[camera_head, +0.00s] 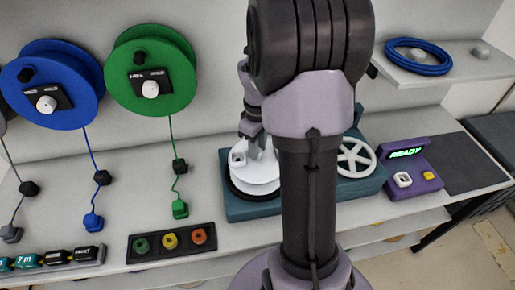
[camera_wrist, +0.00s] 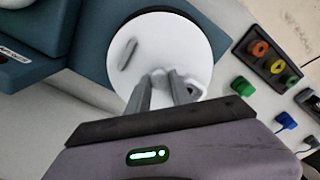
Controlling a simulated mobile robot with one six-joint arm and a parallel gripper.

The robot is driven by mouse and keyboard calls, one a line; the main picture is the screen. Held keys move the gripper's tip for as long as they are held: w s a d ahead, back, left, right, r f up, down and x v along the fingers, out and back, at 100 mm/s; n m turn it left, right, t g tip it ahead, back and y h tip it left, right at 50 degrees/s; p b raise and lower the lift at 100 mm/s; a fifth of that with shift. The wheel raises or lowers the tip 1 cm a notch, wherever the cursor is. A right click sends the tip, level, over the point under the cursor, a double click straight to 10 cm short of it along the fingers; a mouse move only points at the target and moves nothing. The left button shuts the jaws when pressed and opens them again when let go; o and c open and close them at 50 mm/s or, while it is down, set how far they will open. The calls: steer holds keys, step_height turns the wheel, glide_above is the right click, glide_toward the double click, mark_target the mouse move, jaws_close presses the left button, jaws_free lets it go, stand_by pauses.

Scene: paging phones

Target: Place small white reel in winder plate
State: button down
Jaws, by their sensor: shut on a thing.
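The small white reel (camera_head: 262,181) is a white disc over the black round winder plate (camera_head: 236,188) on the left of the teal winder base (camera_head: 240,211). My gripper (camera_head: 256,148) points down at the reel and is shut on its middle. In the wrist view my fingertips (camera_wrist: 168,84) meet at the centre of the white reel (camera_wrist: 186,45). A dark rim of the winder plate (camera_wrist: 165,11) shows past the reel's edge. I cannot tell whether the reel rests on the plate or hovers just above it.
A spoked white wheel (camera_head: 355,158) sits on the base's right. A purple box reading READY (camera_head: 412,168) stands further right. Blue (camera_head: 50,85) and green (camera_head: 150,70) reels hang on the wall. My arm hides the base's middle.

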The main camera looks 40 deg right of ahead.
steer(key=shift+f, duration=0.1)
steer(key=c, duration=1.1)
jaws_free()
steer(key=shift+c, duration=0.2)
steer(key=shift+w, duration=0.1)
